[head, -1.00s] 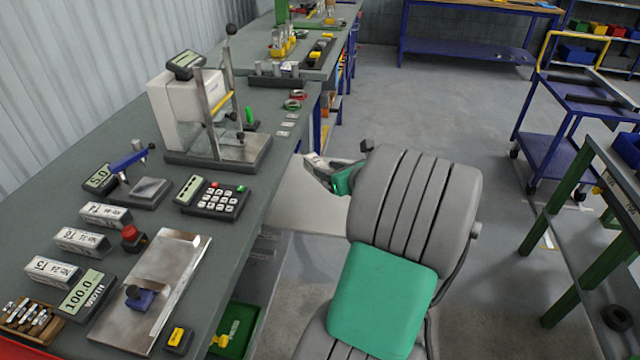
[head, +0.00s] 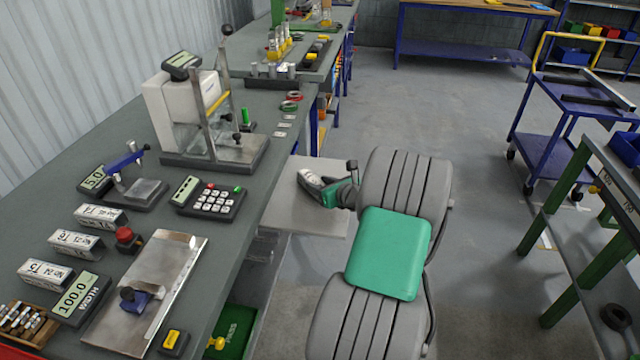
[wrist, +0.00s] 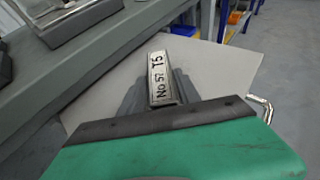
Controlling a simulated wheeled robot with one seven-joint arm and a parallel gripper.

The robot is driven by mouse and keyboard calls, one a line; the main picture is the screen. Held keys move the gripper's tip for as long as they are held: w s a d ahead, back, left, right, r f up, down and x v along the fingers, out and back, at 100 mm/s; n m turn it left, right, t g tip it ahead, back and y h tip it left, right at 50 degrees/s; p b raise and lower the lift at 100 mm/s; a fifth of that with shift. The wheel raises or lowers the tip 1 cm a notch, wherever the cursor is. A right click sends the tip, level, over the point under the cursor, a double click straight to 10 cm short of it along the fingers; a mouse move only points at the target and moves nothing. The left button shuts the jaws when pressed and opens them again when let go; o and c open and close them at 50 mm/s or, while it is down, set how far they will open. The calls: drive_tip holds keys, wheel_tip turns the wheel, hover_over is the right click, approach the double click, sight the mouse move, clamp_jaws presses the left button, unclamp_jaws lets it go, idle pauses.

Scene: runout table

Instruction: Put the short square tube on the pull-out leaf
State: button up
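The short square tube (wrist: 158,76), a metal piece with a white label reading "No 57 T5", sits between the dark fingers of my gripper (wrist: 160,90) in the wrist view. My gripper looks shut on it. In the head view my gripper (head: 318,184) is over the pale grey pull-out leaf (head: 297,222), which sticks out from the right side of the bench; the tube's pale end (head: 309,177) shows there. The leaf (wrist: 215,65) also spreads beneath the tube in the wrist view. I cannot tell whether the tube touches the leaf.
The leaf is otherwise bare. The bench (head: 225,255) on the left carries a tester (head: 185,110), a keypad (head: 211,200), labelled boxes (head: 76,243) and a metal plate (head: 150,290). A green bin (head: 235,330) is below the bench edge. Open floor lies to the right.

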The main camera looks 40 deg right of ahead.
drive_tip(key=o, duration=0.4)
drive_tip(key=shift+c, duration=0.2)
drive_tip(key=shift+r, duration=0.25)
drive_tip(key=v, duration=1.1)
drive_tip(key=shift+s+a+r, duration=0.1)
drive_tip(key=shift+s+a, duration=0.05)
drive_tip(key=shift+s, duration=0.3)
